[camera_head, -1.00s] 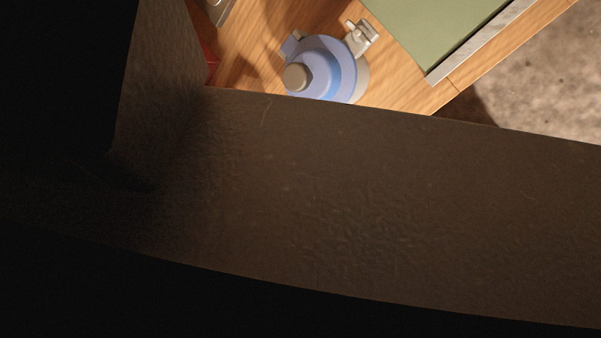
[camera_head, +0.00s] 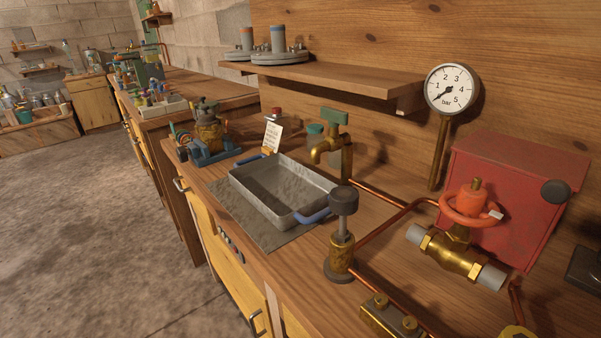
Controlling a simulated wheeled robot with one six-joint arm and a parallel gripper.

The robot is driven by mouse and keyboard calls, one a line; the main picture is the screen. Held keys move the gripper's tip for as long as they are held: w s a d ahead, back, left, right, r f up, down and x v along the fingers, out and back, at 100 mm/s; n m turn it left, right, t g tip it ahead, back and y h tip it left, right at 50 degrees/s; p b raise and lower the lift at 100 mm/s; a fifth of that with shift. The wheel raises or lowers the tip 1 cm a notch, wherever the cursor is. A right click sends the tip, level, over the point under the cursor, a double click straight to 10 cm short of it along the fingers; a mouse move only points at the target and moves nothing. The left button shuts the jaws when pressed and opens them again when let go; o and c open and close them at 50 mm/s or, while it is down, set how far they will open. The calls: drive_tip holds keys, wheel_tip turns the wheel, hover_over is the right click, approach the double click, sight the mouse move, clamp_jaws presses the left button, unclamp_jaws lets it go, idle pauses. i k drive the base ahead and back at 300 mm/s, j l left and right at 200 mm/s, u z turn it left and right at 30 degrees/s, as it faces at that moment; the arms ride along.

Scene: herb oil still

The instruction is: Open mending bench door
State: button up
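Several benches show, and I cannot tell for sure which is the mending bench. The nearest bench (camera_head: 215,183) has yellow wooden front panels (camera_head: 236,277) with grey metal handles, one at the far end (camera_head: 181,185) and one lower down (camera_head: 257,323). These panels look shut, seen at a steep angle. A second bench (camera_head: 190,92) stands behind it with its front in shadow. A small yellow cabinet (camera_head: 95,103) at the far wall also has a closed-looking front. My gripper is not in view.
On the near bench are a grey tray (camera_head: 304,180) with blue handles, a brass tap (camera_head: 333,148), a red-wheeled valve (camera_head: 455,250), a red box (camera_head: 527,180), a gauge (camera_head: 452,90) and copper pipes. A shelf (camera_head: 350,80) hangs above. Concrete floor (camera_head: 80,220) at left is clear.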

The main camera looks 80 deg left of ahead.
sight(253, 303)
drive_tip(key=i+u, duration=0.1)
drive_tip(key=u, duration=2.8)
drive_tip(key=k, duration=0.6)
